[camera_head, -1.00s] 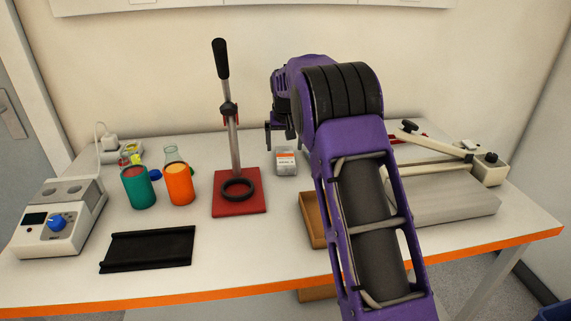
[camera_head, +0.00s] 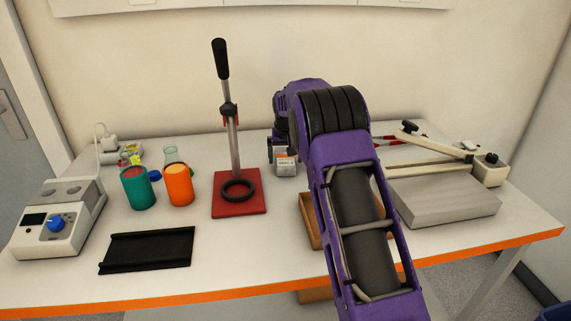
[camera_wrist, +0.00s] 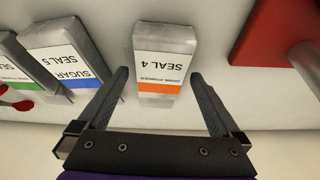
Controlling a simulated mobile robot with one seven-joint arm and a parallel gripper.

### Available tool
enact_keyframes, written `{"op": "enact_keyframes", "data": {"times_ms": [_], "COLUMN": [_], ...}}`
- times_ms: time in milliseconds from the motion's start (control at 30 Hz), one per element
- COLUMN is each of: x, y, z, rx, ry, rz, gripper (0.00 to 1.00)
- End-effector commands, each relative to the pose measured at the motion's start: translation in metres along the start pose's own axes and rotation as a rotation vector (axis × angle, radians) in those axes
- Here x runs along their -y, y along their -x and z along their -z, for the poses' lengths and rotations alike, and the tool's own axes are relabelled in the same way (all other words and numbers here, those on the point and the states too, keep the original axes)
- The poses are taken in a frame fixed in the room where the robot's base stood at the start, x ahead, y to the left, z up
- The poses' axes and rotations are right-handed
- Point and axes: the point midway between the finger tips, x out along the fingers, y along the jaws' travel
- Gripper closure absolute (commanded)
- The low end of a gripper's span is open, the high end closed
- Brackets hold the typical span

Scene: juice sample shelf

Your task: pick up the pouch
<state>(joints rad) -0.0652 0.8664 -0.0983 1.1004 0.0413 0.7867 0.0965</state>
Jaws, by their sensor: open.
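A grey pouch with a white label reading SEAL 4 and an orange band (camera_wrist: 165,62) is in the middle of the wrist view. In the head view my gripper (camera_head: 277,151) is just above and beside the pouch.
A blue-banded pouch (camera_wrist: 65,55) labelled SUGAR SEAL 5 and a green-banded pouch (camera_wrist: 15,70) are left in the wrist view. The press's red base (camera_head: 240,203) is near the pouch.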

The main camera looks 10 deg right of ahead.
Motion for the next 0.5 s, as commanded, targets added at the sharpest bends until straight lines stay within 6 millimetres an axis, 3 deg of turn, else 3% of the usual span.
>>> {"op": "enact_keyframes", "data": {"times_ms": [500], "x": [0.0], "y": [-0.0045], "z": [-0.002], "rx": [0.0], "ry": [0.0], "rz": [0.0], "gripper": [0.0]}}
